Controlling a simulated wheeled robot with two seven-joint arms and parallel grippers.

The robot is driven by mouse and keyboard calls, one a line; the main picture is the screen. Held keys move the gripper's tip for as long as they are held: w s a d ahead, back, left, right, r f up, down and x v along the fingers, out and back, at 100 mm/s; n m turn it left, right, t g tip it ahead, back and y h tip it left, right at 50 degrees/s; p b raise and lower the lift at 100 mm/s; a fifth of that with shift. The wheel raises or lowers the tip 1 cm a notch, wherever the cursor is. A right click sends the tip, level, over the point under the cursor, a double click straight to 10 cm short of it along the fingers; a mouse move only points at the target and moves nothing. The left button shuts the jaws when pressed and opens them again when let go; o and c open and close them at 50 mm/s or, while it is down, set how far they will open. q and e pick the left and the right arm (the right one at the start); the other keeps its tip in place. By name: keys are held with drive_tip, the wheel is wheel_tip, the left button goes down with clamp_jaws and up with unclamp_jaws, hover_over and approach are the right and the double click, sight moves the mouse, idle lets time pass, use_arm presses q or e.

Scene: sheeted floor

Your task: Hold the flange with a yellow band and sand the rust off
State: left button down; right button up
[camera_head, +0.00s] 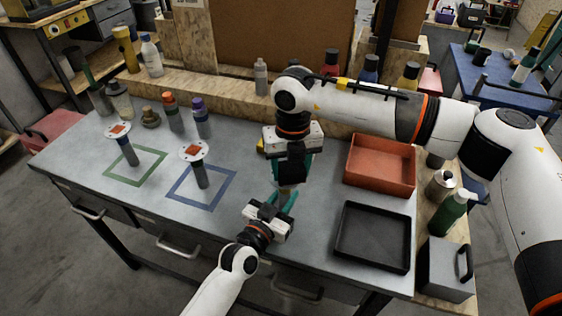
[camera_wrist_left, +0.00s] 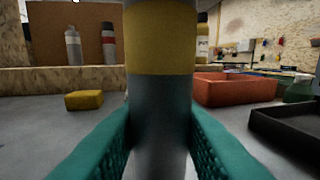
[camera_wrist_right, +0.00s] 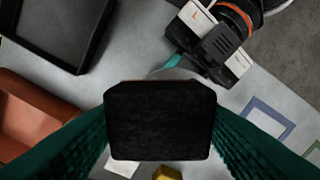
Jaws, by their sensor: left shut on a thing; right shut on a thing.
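My left gripper (camera_head: 281,203) is shut on the grey stem of the flange with a yellow band (camera_wrist_left: 160,38), upright over the bench. My right gripper (camera_head: 291,172) points down above it, shut on a black sanding block (camera_wrist_right: 160,122). The block covers most of the flange top, and a pale bit of flange (camera_wrist_right: 174,74) shows beyond it. I cannot tell whether block and flange touch, or how much rust is there. Two other flanges with rust-orange patches stand on the bench, one by the green outline (camera_head: 118,131) and one by the blue outline (camera_head: 194,152).
A red bin (camera_head: 380,168) and a black tray (camera_head: 372,238) lie at the right of the bench (camera_head: 150,205). A yellow block (camera_wrist_left: 84,100) sits behind the held flange. Bottles line the back ledge. The front left bench is free.

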drive_tip(key=shift+s+d, duration=0.1)
drive_tip(key=shift+d, duration=0.35)
drive_tip(key=a, duration=0.2)
drive_tip(key=w+a, duration=0.1)
drive_tip(key=a, duration=0.1)
drive_tip(key=shift+w+r, duration=0.1)
drive_tip(key=shift+r, duration=4)
drive_tip(key=shift+f, duration=0.15)
